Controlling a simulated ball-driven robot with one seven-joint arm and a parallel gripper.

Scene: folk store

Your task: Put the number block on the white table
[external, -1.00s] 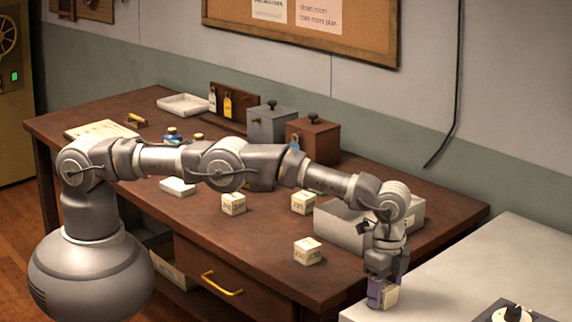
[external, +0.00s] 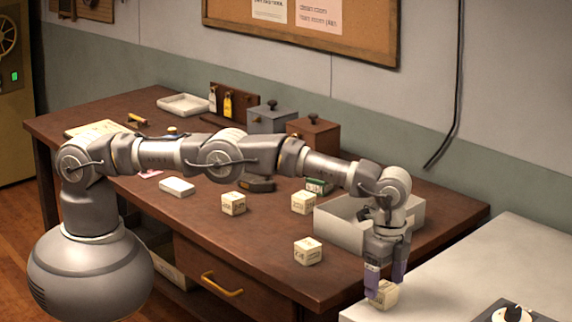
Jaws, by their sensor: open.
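A cream block with dark markings (external: 383,295) rests on the white table (external: 455,262), near its left front corner. My gripper (external: 385,284) is open just above and around the top of this block, pointing down. One finger covers part of the block's face. Three similar cream blocks sit on the brown desk: one near its front right (external: 308,251), one farther back (external: 303,202) and one to the left (external: 233,203). Their markings are too small to read.
An open grey box (external: 340,226) stands on the brown desk (external: 270,255) just behind my gripper. Grey and brown lidded boxes (external: 318,139) stand farther back. A dark device with a knob (external: 513,312) lies at the white table's front right. The table's middle is clear.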

